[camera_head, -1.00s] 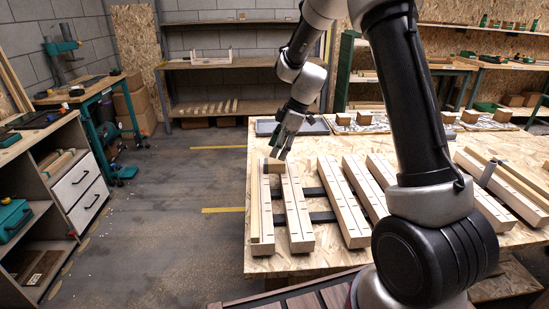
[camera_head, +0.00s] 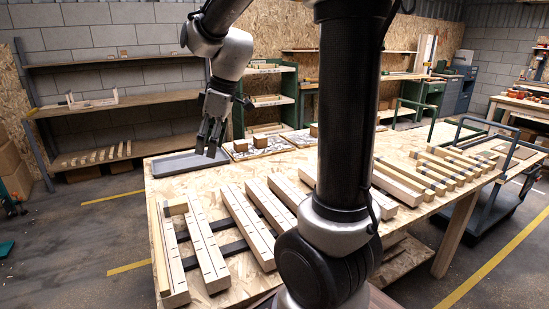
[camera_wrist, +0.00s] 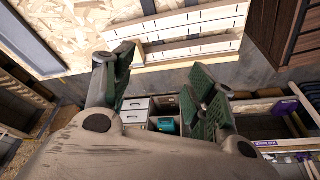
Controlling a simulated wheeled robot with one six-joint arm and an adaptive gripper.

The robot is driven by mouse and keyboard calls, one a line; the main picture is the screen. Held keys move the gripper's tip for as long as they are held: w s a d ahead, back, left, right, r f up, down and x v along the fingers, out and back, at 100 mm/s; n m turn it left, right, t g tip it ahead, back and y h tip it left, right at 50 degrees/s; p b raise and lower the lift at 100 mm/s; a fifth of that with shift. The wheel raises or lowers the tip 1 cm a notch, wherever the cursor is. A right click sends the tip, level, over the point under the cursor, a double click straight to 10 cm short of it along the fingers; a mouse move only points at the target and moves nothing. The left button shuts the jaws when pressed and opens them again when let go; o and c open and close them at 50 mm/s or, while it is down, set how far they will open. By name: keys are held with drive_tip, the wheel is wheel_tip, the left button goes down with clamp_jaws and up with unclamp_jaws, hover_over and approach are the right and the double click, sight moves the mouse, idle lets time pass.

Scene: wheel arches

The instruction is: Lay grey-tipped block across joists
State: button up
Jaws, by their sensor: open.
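A short wooden block (camera_head: 176,208) lies across the far ends of the leftmost pair of pale joists (camera_head: 206,248), with a darker end at its left. My gripper (camera_head: 210,150) is open and empty, raised above and beyond that block, to its right in the head view. In the wrist view my gripper (camera_wrist: 160,68) has its fingers spread with nothing between them. The joists (camera_wrist: 190,46) show there beyond the fingers. The left finger hides part of the board, so the block is hard to make out there.
More joists (camera_head: 248,225) lie to the right on the board table (camera_head: 230,285), over dark strips. Several dark-banded wooden pieces (camera_head: 440,172) lie farther right. A grey tray (camera_head: 185,163) and patterned panels with small blocks (camera_head: 258,147) lie along the back edge.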

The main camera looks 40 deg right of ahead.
drive_tip(key=s+d+m+t+h, duration=0.1)
drive_tip(key=s+d+m, duration=0.2)
drive_tip(key=s, duration=0.7)
drive_tip(key=s+d+r+m+t+h, duration=0.1)
drive_tip(key=s+d+m, duration=0.2)
drive_tip(key=s+m, duration=0.3)
drive_tip(key=s, duration=0.4)
drive_tip(key=shift+s+m+h, duration=0.15)
drive_tip(key=shift+m+h, duration=0.25)
drive_tip(key=shift+d+r, duration=0.1)
